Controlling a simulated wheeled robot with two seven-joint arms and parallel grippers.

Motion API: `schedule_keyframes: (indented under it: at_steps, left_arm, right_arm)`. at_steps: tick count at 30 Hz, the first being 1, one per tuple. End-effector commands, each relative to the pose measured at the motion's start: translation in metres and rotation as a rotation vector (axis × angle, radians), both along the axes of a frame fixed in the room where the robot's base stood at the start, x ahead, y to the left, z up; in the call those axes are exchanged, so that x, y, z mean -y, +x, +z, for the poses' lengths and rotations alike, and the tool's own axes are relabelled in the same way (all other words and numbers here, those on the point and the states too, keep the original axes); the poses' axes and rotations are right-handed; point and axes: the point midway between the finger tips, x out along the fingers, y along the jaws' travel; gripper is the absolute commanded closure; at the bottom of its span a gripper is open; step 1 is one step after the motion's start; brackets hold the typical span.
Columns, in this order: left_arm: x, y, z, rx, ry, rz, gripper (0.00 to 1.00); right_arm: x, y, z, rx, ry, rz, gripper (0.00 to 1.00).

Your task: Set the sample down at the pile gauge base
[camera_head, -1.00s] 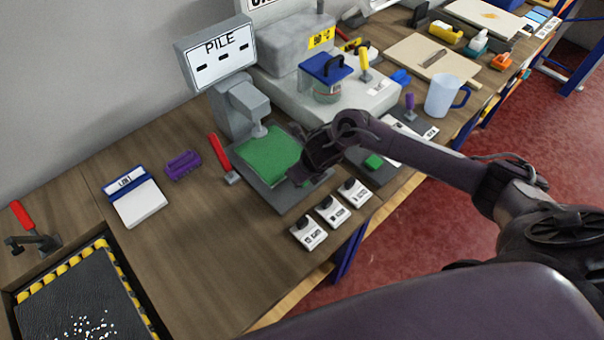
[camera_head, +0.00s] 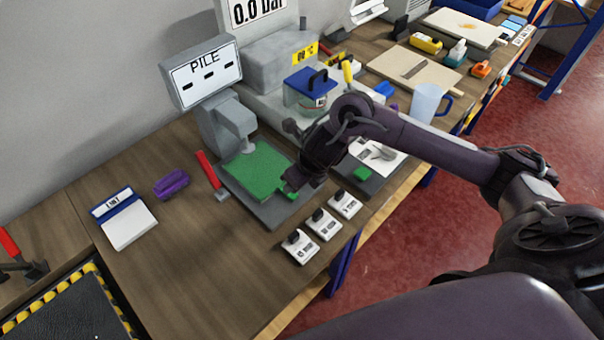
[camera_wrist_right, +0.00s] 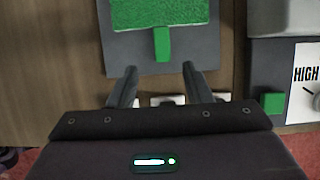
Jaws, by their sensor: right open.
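The green sample (camera_head: 256,168) lies flat on the grey pile gauge base (camera_head: 283,211), under the gauge's foot. Its short green tab (camera_head: 291,195) points toward the front right. The right wrist view also shows the sample (camera_wrist_right: 160,12) and its tab (camera_wrist_right: 162,46) on the grey base (camera_wrist_right: 120,52). My right gripper (camera_head: 291,184) is at the tab end of the sample. In the right wrist view the gripper (camera_wrist_right: 160,72) is open and empty, its fingers apart on either side of the tab's line and just short of its end. My left gripper is in neither view.
Several small white label blocks (camera_head: 322,224) stand along the table's front edge. A red-handled clamp (camera_head: 208,172) and a purple block (camera_head: 172,184) are left of the base. Bare tabletop (camera_head: 200,260) is at front left.

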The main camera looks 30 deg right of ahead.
Motion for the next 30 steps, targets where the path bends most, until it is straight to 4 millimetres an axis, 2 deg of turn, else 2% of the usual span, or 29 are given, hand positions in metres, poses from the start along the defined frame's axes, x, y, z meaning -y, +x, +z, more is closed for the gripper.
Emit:
schedule_keyframes:
  at_steps: [3,9,30]
  left_arm:
    - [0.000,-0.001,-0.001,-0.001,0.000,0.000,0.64]
    - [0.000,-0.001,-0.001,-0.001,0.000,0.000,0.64]
    - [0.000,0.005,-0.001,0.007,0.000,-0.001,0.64]
  right_arm:
    - [0.003,-0.006,0.019,0.004,-0.002,0.002,0.55]
    - [0.005,-0.013,0.033,0.000,-0.002,0.001,0.55]
    - [0.005,-0.014,0.034,-0.002,-0.001,0.000,0.55]
